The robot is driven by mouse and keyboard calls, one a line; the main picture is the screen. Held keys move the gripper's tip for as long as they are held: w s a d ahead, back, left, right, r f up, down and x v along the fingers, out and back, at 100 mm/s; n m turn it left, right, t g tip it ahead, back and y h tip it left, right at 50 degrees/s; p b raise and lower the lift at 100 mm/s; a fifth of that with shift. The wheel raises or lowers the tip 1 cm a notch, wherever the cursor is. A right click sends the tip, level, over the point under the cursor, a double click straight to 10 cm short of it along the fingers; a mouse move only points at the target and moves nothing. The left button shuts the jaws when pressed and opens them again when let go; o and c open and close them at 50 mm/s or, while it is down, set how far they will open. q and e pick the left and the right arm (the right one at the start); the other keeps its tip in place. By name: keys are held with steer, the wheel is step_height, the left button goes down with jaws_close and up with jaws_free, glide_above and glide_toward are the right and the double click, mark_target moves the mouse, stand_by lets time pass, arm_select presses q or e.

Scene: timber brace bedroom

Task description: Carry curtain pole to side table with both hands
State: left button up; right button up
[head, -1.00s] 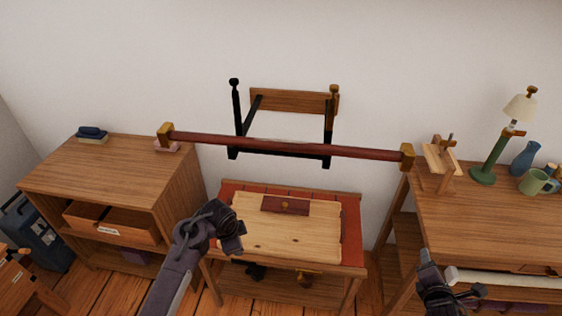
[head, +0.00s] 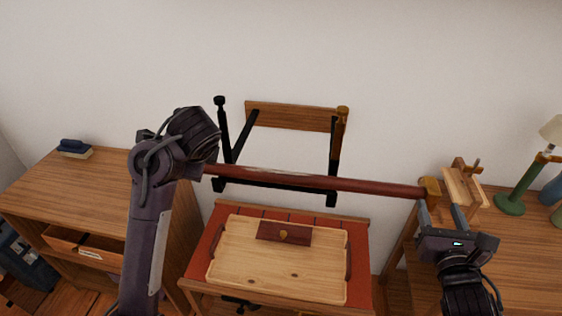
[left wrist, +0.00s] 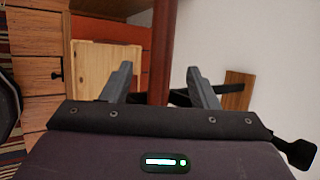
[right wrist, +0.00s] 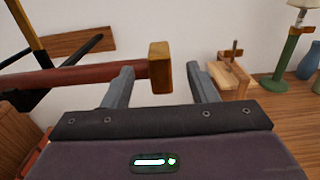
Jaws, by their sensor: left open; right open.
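The curtain pole (head: 320,183) is a long dark red rod with a square brass end (head: 430,188). It lies level across the black wall bracket (head: 270,182), above the side table (head: 205,250). My right gripper (head: 440,210) is open at the pole's right end; in the right wrist view the brass end (right wrist: 160,68) shows between and beyond its fingers. My left arm hides the pole's left end, and the left gripper's fingers are hidden in the head view. In the left wrist view my left gripper (left wrist: 160,85) is open, with the pole (left wrist: 162,50) between its fingertips.
A wooden tray (head: 280,275) with a dark red plate (head: 284,233) covers most of the side table. A drawer cabinet (head: 80,190) stands left. A desk (head: 520,245) at right holds a small wooden stand (head: 463,187) and a green lamp (head: 515,190).

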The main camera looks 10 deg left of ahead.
mark_target(432, 184)
steer(key=shift+w+r, duration=0.15)
arm_select(q)
steer(key=x, duration=0.7)
steer(key=shift+w+a, duration=0.15)
steer(key=shift+a, duration=0.1)
arm_select(e)
steer(key=w, duration=0.7)
steer(key=shift+w+r, duration=0.15)
arm_select(q)
steer(key=shift+r, duration=0.1)
steer(key=shift+c, duration=0.4)
arm_select(e)
steer(key=shift+c, duration=0.4)
arm_select(q)
jaws_close()
arm_select(e)
jaws_close()
arm_select(q)
steer(key=shift+r, duration=0.2)
arm_select(e)
steer(key=shift+r, duration=0.25)
